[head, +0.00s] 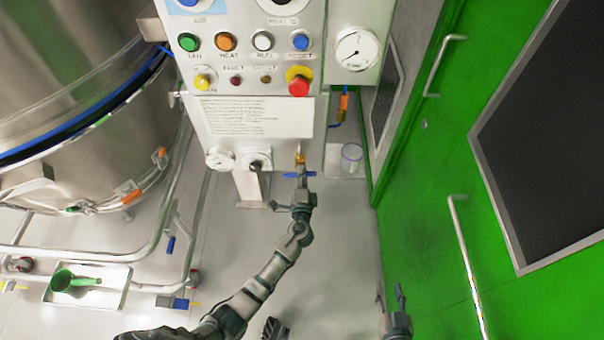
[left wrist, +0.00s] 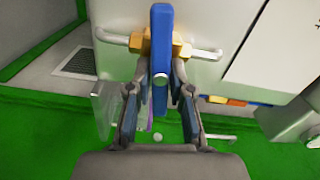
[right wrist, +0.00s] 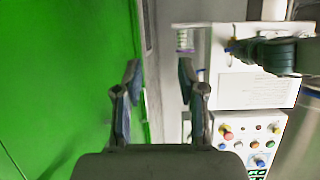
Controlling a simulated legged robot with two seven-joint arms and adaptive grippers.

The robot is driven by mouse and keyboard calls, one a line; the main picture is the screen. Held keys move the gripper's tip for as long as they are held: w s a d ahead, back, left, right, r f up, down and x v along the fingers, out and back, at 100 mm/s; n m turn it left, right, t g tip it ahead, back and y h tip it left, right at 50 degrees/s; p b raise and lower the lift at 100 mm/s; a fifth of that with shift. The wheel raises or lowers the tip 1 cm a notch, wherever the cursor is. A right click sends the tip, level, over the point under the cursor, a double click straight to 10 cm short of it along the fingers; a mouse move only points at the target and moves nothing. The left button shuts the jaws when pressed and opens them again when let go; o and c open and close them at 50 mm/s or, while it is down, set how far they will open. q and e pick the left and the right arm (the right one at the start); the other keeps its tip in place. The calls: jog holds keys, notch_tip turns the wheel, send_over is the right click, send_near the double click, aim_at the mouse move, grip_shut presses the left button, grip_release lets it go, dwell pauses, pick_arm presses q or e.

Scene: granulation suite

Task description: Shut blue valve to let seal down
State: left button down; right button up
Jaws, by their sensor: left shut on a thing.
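The blue valve handle (head: 293,174) sits on a brass valve body (head: 299,158) at the lower edge of the control panel. In the left wrist view, the blue handle (left wrist: 160,50) lies across the line of the pale pipe, with brass (left wrist: 181,50) behind it. My left gripper (head: 301,186) is shut on the handle, one finger on each side; the fingertips are partly hidden behind it. My right gripper (head: 391,297) is low by the green door; its fingers (right wrist: 160,90) are apart and empty. A dark blue seal band (head: 85,122) rings the steel vessel.
The control panel (head: 252,60) has coloured buttons, a red stop knob (head: 299,83) and a small gauge (head: 219,158) below. A clear cup (head: 351,157) stands right of the valve. A green door (head: 440,200) with handles bounds the right. A tray (head: 110,292) holds a green scoop.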

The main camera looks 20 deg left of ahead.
pick_arm(q)
jog(key=shift+d+f+m, duration=0.15)
jog(key=shift+m, duration=0.75)
pick_arm(e)
jog(key=shift+s+d+f+g, duration=0.15)
jog(key=shift+s+f+g, duration=0.15)
jog(key=shift+f+g, duration=0.1)
jog(key=shift+f, duration=0.1)
pick_arm(q)
jog(key=c, duration=1.1)
grip_release()
jog(key=shift+f, duration=0.1)
jog(key=shift+o, duration=0.3)
jog(key=shift+w, duration=0.1)
pick_arm(e)
jog(key=shift+w+d+f, duration=0.1)
pick_arm(q)
jog(key=v, duration=1.2)
